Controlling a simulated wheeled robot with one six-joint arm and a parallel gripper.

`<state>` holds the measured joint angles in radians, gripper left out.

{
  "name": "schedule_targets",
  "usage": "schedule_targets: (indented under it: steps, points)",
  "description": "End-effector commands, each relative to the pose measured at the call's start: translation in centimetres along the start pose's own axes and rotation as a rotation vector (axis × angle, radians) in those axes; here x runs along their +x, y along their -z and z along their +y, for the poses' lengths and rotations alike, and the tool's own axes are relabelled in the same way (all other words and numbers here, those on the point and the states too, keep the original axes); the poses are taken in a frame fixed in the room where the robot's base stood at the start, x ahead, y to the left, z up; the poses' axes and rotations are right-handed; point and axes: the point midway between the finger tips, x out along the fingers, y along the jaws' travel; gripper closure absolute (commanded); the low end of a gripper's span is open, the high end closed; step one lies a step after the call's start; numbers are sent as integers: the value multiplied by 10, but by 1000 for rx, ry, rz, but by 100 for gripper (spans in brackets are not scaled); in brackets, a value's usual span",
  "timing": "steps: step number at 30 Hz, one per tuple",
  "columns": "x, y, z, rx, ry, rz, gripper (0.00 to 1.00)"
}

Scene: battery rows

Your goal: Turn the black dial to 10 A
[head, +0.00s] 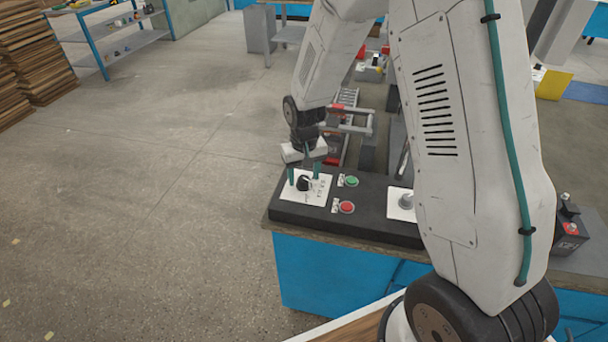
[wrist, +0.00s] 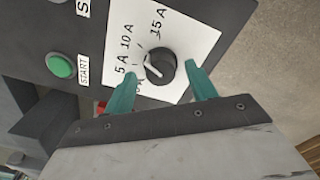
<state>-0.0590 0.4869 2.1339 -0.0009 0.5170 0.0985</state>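The black dial (head: 303,184) sits on a white plate (head: 318,197) at the left end of a dark control panel. In the wrist view the dial (wrist: 160,66) shows a pale pointer mark on its lower left, roughly toward the 5 A and partly hidden 0 A labels; the exact setting is hard to tell. My gripper (wrist: 163,68) is open, with one teal finger on each side of the dial and visible gaps between. It also shows above the plate in the head view (head: 304,175).
A green START button (head: 351,181) and a red button (head: 347,207) sit right of the dial plate. A second plate with a grey knob (head: 406,201) is farther right. Open floor (head: 150,200) lies left of the bench.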

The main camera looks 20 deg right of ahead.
Motion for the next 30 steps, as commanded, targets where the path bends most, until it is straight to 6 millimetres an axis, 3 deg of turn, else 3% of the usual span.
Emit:
schedule_targets:
  steps: [8,21,30]
  points:
    - [-1,-1,0,-1,0,-2,44]
    - [-65,0,1,0,0,1,44]
    - [-78,0,1,1,0,-1,44]
